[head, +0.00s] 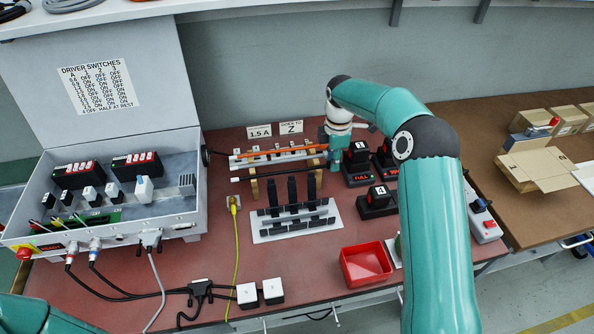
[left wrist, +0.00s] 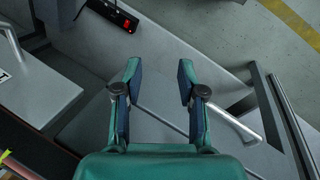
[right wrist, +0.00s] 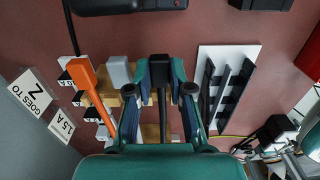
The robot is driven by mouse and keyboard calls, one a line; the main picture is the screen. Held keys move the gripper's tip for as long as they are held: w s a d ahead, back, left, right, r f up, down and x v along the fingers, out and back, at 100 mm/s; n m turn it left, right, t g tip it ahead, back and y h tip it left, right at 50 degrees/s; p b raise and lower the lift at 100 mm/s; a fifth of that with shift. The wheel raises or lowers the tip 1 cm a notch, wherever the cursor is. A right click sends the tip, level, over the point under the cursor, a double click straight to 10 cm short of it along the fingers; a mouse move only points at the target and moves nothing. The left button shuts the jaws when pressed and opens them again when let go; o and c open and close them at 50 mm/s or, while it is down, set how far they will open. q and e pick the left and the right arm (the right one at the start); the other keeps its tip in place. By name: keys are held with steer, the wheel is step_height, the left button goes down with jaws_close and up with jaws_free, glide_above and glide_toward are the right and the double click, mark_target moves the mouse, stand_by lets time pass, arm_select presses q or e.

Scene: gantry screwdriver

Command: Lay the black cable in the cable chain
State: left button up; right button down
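The black cable (head: 275,175) lies along the front of a wooden rack, with its black end block at the right. In the right wrist view its black end block (right wrist: 159,70) is between the fingers of my right gripper (right wrist: 161,80), which look closed against its sides. In the head view the right gripper (head: 336,158) is over the rack's right end. The cable chain, a white plate (head: 268,234) with black links (head: 297,215) and upright black flaps, lies in front of the rack. My left gripper (left wrist: 158,75) is open and empty, away from the cable.
An orange cable (right wrist: 105,90) and a grey end block (right wrist: 119,72) share the rack. A red tray (head: 365,265), black labelled blocks (head: 376,200) and a yellow cord (head: 236,255) surround the chain. A grey control box (head: 120,215) stands at left.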

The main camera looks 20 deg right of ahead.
steer(key=shift+r, duration=0.15)
steer(key=shift+r+p, duration=2)
steer(key=shift+r, duration=0.15)
